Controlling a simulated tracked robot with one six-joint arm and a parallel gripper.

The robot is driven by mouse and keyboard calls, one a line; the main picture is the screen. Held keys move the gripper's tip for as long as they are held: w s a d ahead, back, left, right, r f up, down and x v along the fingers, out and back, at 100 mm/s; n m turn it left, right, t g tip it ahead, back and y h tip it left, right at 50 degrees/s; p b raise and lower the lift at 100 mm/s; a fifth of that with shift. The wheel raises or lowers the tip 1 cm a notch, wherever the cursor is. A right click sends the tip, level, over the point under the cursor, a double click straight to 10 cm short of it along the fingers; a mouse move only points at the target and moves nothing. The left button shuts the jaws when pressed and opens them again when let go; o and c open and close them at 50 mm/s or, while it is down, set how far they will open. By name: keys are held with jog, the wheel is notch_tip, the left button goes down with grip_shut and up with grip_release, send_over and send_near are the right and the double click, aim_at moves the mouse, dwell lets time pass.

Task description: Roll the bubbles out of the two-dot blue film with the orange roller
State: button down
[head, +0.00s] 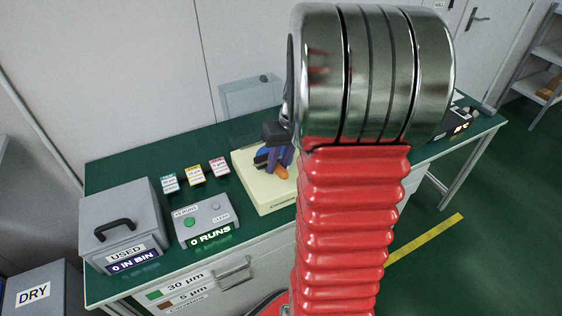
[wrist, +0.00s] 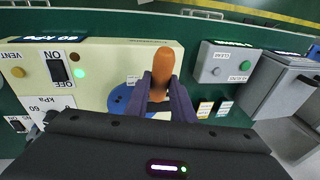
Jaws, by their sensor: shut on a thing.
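The orange roller (head: 281,173) is between the purple fingers of my gripper (head: 279,162), which is shut on it. In the wrist view the roller (wrist: 163,62) stands out between the fingertips of my gripper (wrist: 161,83). A round blue film (wrist: 119,99) lies on the cream machine (wrist: 110,62), beside and partly behind the fingers. A little of the blue (head: 262,154) shows in the head view. I cannot make out dots or bubbles on it. I cannot tell whether the roller touches the film.
The cream machine has a switch (wrist: 57,71) and a lit green lamp (wrist: 80,73). Left of it in the head view stand the grey runs counter (head: 206,218), the grey used bin (head: 122,226) and three small labelled boxes (head: 195,175). My red arm hides the bench's middle.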

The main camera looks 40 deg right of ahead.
aim_at(266, 156)
jog(key=shift+f, duration=0.2)
jog(key=shift+w, duration=0.1)
jog(key=shift+w+d, duration=0.25)
jog(key=shift+w, duration=0.55)
jog(key=shift+w, duration=0.15)
dwell(0.3)
jog(key=shift+w+d, duration=0.25)
jog(key=shift+w, duration=0.4)
jog(key=shift+w, duration=0.1)
jog(key=shift+w+d, duration=0.25)
jog(key=shift+w, duration=0.55)
jog(key=shift+w, duration=0.15)
jog(key=shift+w+d+f, duration=0.1)
jog(key=shift+w+d, duration=0.2)
jog(key=shift+w, duration=0.45)
